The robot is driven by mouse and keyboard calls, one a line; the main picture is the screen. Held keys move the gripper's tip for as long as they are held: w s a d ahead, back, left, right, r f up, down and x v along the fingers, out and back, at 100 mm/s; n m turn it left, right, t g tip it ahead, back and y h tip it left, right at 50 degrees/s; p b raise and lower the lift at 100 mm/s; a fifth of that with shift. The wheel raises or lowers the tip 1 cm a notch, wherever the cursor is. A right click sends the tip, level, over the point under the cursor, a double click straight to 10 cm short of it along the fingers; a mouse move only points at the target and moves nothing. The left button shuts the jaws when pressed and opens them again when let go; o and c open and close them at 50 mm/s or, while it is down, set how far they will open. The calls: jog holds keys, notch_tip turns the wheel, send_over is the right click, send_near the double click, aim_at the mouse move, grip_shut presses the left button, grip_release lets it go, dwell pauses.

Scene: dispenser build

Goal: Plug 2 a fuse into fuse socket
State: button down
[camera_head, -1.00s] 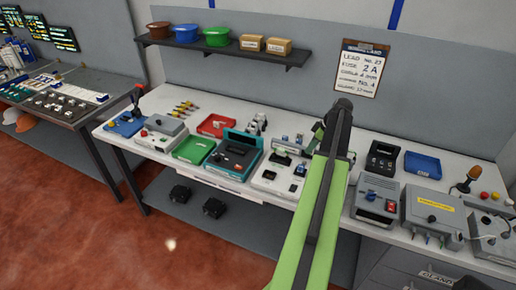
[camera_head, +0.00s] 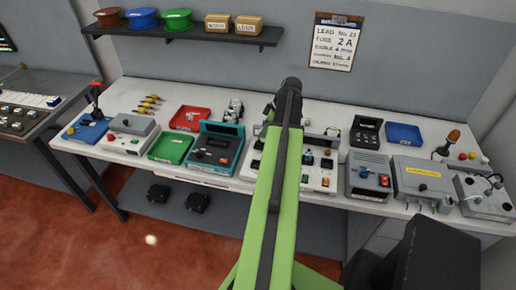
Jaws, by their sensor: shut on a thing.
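My green arm (camera_head: 268,205) reaches up over the middle of the bench and bends at a black joint (camera_head: 290,88). My gripper is hidden behind the arm, so its jaws and anything in them do not show. The white panel unit (camera_head: 313,174) stands behind the arm with dark and coloured parts on it. The arm covers its middle, and I cannot pick out the fuse socket. No fuse can be told for certain.
Left of the panel are a teal meter (camera_head: 213,148), a green tray (camera_head: 170,147) and a red tray (camera_head: 190,118) with small pieces. Right of it stand a grey box (camera_head: 368,176), a blue tray (camera_head: 403,134) and another grey unit (camera_head: 421,178). A shelf (camera_head: 188,33) hangs above.

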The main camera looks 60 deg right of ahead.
jog(key=shift+s+a+f+b, duration=0.3)
jog(key=shift+a+f+b, duration=0.8)
jog(key=shift+a, duration=0.35)
jog(key=shift+s+a+f+b, duration=0.25)
jog(key=shift+a+f+b, duration=0.8)
jog(key=shift+a, duration=0.35)
jog(key=shift+s+a+f+b, duration=0.3)
jog(key=shift+a+f+b, duration=0.75)
jog(key=shift+a, duration=0.4)
jog(key=shift+f+b, duration=0.8)
jog(key=shift+f, duration=0.15)
jog(key=shift+s+a+f, duration=0.2)
jog(key=shift+s+f, duration=0.05)
jog(key=c, duration=1.5)
grip_release()
jog(key=shift+b, duration=0.3)
jog(key=shift+o, duration=0.5)
jog(key=shift+w+d+r+p, duration=0.15)
jog(key=shift+w+r+p, duration=0.05)
jog(key=shift+r+p, duration=0.6)
notch_tip(320, 180, up, 6)
jog(key=p, duration=0.5)
jog(key=shift+f+p, duration=0.2)
jog(key=shift+p, duration=0.2)
